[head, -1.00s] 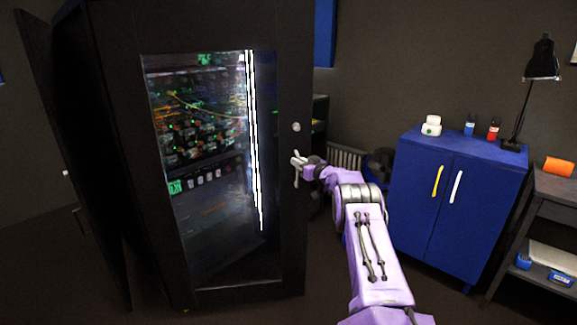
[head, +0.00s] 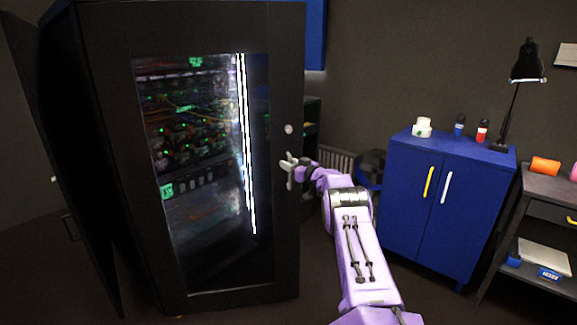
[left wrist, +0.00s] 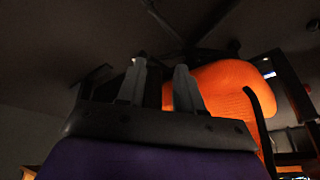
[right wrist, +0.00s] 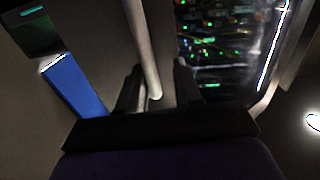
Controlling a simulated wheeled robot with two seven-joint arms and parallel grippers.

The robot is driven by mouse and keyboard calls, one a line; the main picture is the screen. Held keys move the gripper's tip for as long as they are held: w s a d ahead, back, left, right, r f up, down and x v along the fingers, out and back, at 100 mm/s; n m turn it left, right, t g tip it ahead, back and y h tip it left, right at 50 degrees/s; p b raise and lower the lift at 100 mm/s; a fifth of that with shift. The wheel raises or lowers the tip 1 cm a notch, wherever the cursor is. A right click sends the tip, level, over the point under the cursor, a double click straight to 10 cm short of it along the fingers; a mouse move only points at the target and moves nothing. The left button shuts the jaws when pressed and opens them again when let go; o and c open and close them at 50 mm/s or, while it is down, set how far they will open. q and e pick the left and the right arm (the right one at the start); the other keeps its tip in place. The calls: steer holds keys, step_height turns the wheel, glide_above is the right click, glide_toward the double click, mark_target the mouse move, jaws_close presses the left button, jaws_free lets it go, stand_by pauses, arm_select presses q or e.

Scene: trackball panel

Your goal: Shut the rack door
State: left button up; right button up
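The rack's glass-fronted door (head: 287,85) has a dark frame and stands at the left of the head view. Lit equipment shows through its glass. I cannot tell how wide any gap at its edge is. My right gripper (head: 291,170) is at the door's right edge, below a small round lock (head: 288,129). In the right wrist view, a pale rod-like handle (right wrist: 143,45) lies between the fingers of my right gripper (right wrist: 158,88). The fingers are apart, and contact with the handle is unclear. My left gripper (left wrist: 159,82) is open and empty, outside the head view.
A dark panel (head: 65,170) with a handle stands angled out at the rack's left. A blue cabinet (head: 410,220) with small items on top is right of my right arm. A dark shelf (head: 550,190) is farther right. An orange chair (left wrist: 225,85) is beyond my left gripper.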

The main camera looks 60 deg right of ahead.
steer(key=p+v, duration=0.2)
steer(key=v, duration=0.8)
steer(key=shift+s, duration=0.25)
steer(key=shift+a, duration=0.1)
